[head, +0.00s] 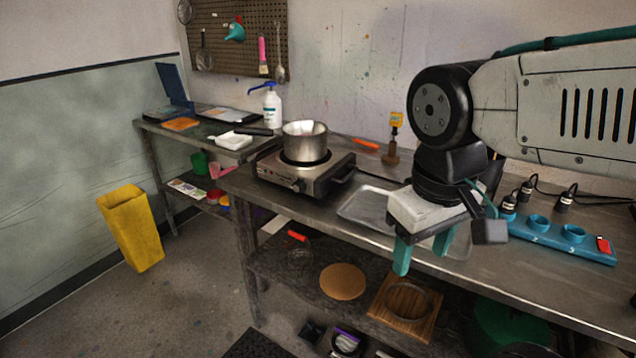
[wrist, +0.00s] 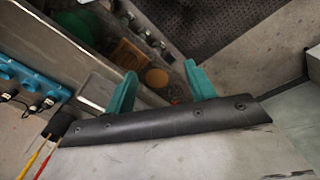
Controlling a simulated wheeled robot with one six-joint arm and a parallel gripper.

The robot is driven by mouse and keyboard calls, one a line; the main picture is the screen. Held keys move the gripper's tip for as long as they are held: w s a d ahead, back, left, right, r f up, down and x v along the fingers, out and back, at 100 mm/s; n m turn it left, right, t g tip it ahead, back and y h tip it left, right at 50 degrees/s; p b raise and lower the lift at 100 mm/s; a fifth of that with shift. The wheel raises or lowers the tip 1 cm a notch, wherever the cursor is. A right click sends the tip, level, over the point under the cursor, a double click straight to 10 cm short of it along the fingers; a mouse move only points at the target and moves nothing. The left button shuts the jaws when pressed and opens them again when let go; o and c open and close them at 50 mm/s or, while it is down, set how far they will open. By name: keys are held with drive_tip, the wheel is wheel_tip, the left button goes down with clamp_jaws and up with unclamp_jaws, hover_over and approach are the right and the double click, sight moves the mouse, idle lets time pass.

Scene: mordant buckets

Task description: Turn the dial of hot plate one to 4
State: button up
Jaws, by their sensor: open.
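A silver hot plate (head: 304,175) stands on the metal bench left of centre in the head view. Its dial (head: 298,186) is on the front face; the setting is too small to read. A metal pot (head: 305,142) with a dark handle sits on the burner. My gripper (head: 422,254) is to the right of the hot plate, over the bench's front edge, with its teal fingers pointing down. It is open and empty. In the wrist view my gripper (wrist: 160,92) shows two teal fingers wide apart, with nothing between them. The hot plate is not recognisable in the wrist view.
A metal tray (head: 362,204) lies on the bench partly behind my gripper. A teal power strip (head: 560,240) with plugs is at the right. The lower shelf holds a cork disc (head: 342,281) and a wooden board (head: 388,322).

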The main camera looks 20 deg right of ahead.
drive_tip(key=w+d+f+n+g+h, duration=0.15)
drive_tip(key=w+n+h, duration=0.45)
drive_tip(key=w, duration=0.6)
drive_tip(key=w+d+f+n+t+h, duration=0.1)
drive_tip(key=w+d+f+n+h, duration=0.15)
drive_tip(key=w+n+h, duration=0.7)
drive_tip(key=n+t+y, duration=0.2)
drive_tip(key=n+t, duration=0.8)
drive_tip(key=n, duration=0.1)
approach(296, 189)
drive_tip(key=x, duration=0.9)
drive_tip(key=shift+w+d, duration=0.1)
drive_tip(key=shift+w, duration=0.05)
drive_tip(key=shift+c, duration=0.3)
drive_tip(key=c, duration=0.9)
